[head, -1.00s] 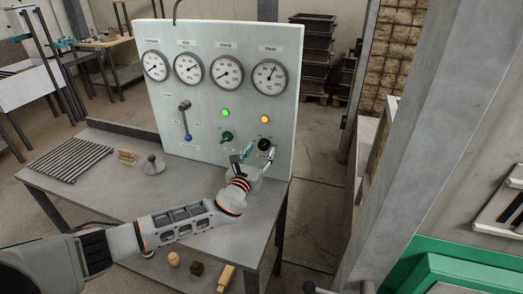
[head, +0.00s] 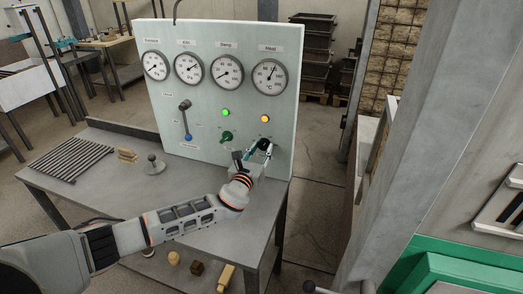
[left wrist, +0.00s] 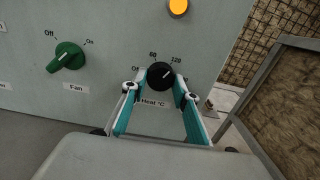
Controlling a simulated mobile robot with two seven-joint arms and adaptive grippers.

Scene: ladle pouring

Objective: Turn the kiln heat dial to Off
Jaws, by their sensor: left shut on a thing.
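The heat dial is a round black knob (left wrist: 160,76) on the pale panel, above a "Heat °C" label. Off is marked at its left, with further marks above it and at its upper right. Its white pointer line appears to point to the upper right, toward the 120 mark. My left gripper (left wrist: 159,84) has its teal-lined fingers on either side of the knob and is shut on it. In the head view the left gripper (head: 260,151) reaches the panel's lower right and partly hides the dial (head: 264,144). My right gripper is not in view.
A green fan knob (left wrist: 66,57) sits left of the dial, with a lit orange lamp (head: 265,119) above the dial. A lever (head: 186,120) and several gauges are farther left and up. The table (head: 100,195) below holds a rod rack (head: 70,160).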

